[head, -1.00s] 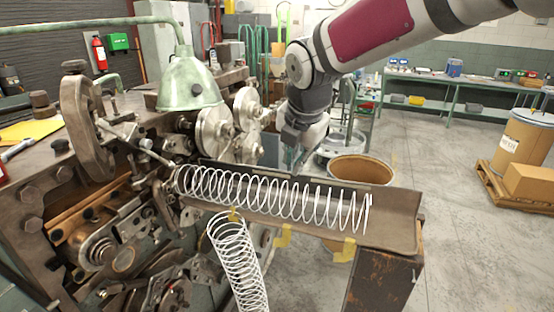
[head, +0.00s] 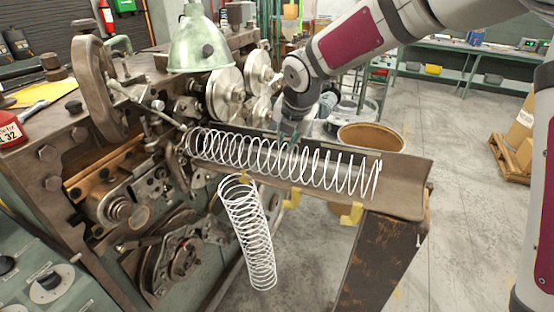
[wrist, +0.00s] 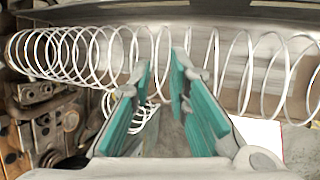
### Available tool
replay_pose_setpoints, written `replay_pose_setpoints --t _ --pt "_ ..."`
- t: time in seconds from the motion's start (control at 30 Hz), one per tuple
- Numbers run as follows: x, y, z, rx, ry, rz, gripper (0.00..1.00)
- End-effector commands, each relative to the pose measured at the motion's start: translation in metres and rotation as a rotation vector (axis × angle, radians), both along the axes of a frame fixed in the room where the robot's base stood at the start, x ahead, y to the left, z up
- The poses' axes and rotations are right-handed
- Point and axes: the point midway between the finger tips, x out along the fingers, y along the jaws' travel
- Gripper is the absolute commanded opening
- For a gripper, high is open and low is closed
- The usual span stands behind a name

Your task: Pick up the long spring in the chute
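The long white spring (head: 290,162) lies along the metal chute (head: 405,185), its left end by the coiling machine. It also runs across the wrist view (wrist: 80,50). My gripper (head: 285,143) is at the chute's far side, by the middle of the spring, partly hidden by coils in the head view. In the wrist view my gripper (wrist: 168,78) shows two teal-padded fingers apart, their tips at the coils. I cannot tell whether the tips touch the wire. A second white spring (head: 248,230) hangs below the chute on its near side.
The coiling machine (head: 120,200) fills the left, with a green lamp shade (head: 198,42) above it. A brown drum (head: 370,137) stands behind the chute. A rusty support (head: 385,255) holds the chute's right end. Open floor (head: 455,220) lies to the right.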

Motion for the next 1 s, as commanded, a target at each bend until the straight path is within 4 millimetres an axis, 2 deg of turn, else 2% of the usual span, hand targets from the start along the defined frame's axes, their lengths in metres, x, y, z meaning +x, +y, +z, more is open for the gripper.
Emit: replay_pose_setpoints --t 0.1,0.3,0.53,0.57,0.6,0.63,1.0 --pt "0.006 0.006 -0.016 -0.001 0.005 0.004 0.16" --pt "0.016 0.008 -0.034 -0.001 0.002 0.001 0.16" --pt "0.017 0.008 -0.035 0.000 0.001 0.001 0.16" --pt "0.017 0.008 -0.035 0.000 0.001 0.001 0.14" --pt "0.017 0.008 -0.035 0.000 0.001 0.000 0.05" --pt "0.017 0.008 -0.035 0.000 0.001 0.000 0.00" --pt "0.017 0.008 -0.035 0.000 0.000 0.001 0.00"
